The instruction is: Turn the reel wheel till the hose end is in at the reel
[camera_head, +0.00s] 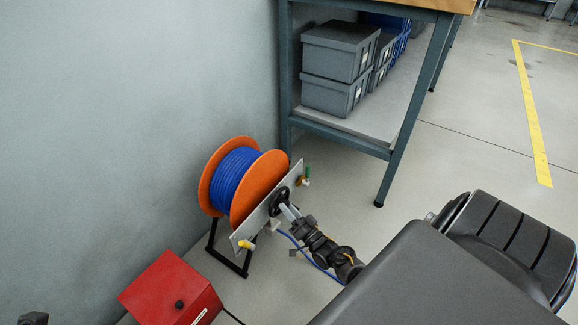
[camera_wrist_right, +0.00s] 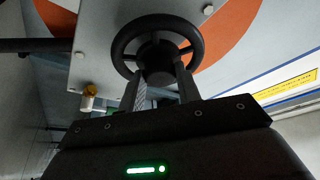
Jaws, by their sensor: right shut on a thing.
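The hose reel (camera_head: 262,188) stands by the wall with orange discs and blue hose (camera_head: 229,181) wound between them. A grey plate (camera_head: 259,225) on its near side carries the black spoked reel wheel (camera_head: 274,206), also in the right wrist view (camera_wrist_right: 118,46). My right gripper (camera_head: 286,208) is at the wheel, its two fingers (camera_wrist_right: 161,74) shut on the wheel's hub. A length of blue hose runs out low behind my right arm and on across the floor. Its end is not seen. My left gripper's jaws are not in view.
A red box (camera_head: 170,291) with a black knob sits on the floor at lower left. A workbench (camera_head: 398,142) with grey bins (camera_head: 339,52) on its lower shelf stands behind the reel. Yellow-tipped (camera_head: 246,244) and green-tipped (camera_head: 307,171) fittings stick out at the plate's ends. Floor right of the bench is clear.

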